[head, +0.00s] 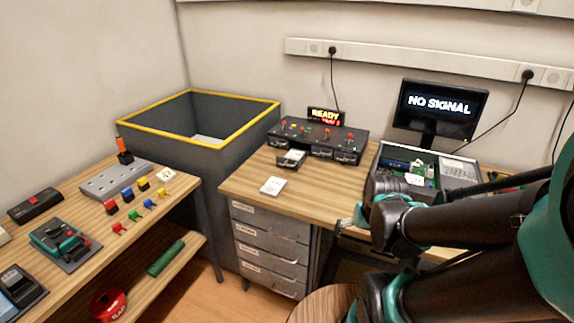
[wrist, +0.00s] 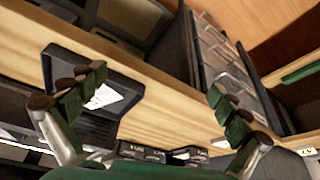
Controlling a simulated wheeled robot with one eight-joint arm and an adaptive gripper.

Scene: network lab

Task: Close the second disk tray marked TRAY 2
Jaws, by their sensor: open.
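The black disk unit (head: 318,140) stands at the back of the desk with a row of tray fronts. One tray (head: 291,159), left of the unit's middle, sticks out toward the front with a white piece in it. The other fronts look flush. The tray numbers are too small to read in the head view, so I cannot tell whether this is TRAY 2. My gripper (head: 353,217) is open and empty at the desk's front edge, right of and apart from the tray. The wrist view shows its spread fingers (wrist: 155,108), with labelled dark fronts at the bottom.
A white card (head: 272,186) lies on the desk in front of the tray. A grey case (head: 459,171) with parts stands to the right, close to my arm, below a monitor (head: 437,107). A drawer cabinet (head: 270,248) is under the desk. The desk's front left is mostly bare.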

